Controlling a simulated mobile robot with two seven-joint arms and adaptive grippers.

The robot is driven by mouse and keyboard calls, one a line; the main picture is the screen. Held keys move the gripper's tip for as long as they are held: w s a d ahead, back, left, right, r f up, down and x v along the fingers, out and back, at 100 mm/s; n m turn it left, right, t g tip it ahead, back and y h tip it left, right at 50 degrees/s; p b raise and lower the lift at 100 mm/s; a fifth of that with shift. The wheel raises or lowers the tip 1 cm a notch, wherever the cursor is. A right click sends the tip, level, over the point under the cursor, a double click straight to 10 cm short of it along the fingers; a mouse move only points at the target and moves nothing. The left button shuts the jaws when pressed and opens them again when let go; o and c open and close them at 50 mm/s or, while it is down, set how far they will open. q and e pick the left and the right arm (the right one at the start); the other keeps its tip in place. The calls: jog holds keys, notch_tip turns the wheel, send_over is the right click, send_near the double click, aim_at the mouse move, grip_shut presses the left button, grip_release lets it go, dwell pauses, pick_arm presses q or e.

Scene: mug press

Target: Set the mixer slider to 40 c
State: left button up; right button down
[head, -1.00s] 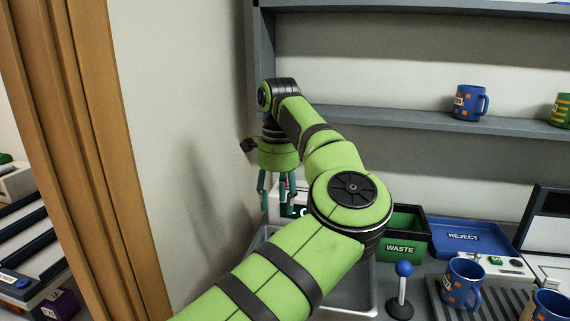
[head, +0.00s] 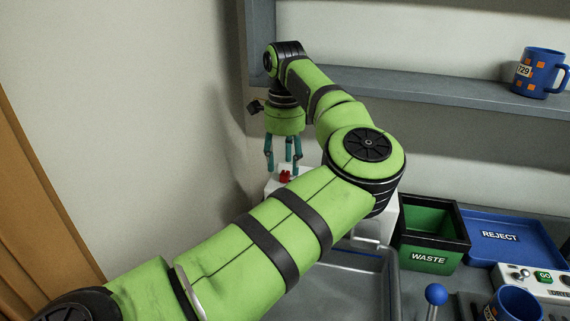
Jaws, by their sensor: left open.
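My left gripper (head: 283,167) points down with its teal fingers apart, open and empty. It is above a white unit (head: 274,186) against the back wall, seen in the head view. A small red piece (head: 285,176) on top of this unit shows just below and between the fingertips. It may be the mixer slider's knob; I cannot tell whether the fingers touch it. No scale or temperature marking can be read. My green left arm hides most of the unit's front. My right gripper is not in view.
A grey basin (head: 391,290) lies below the arm. A green WASTE bin (head: 430,238) and a blue REJECT tray (head: 508,238) stand to its right. A blue-knobbed lever (head: 436,294) and a blue mug (head: 514,305) are in front. A shelf (head: 440,90) holds another mug (head: 540,73).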

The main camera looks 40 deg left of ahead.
aim_at(285, 172)
pick_arm(q)
notch_tip(285, 172, down, 2)
jog(key=shift+w+a+f, duration=0.15)
jog(key=shift+f, duration=0.05)
jog(key=shift+f+p, duration=0.3)
grip_shut()
jog(key=shift+w+a, duration=0.1)
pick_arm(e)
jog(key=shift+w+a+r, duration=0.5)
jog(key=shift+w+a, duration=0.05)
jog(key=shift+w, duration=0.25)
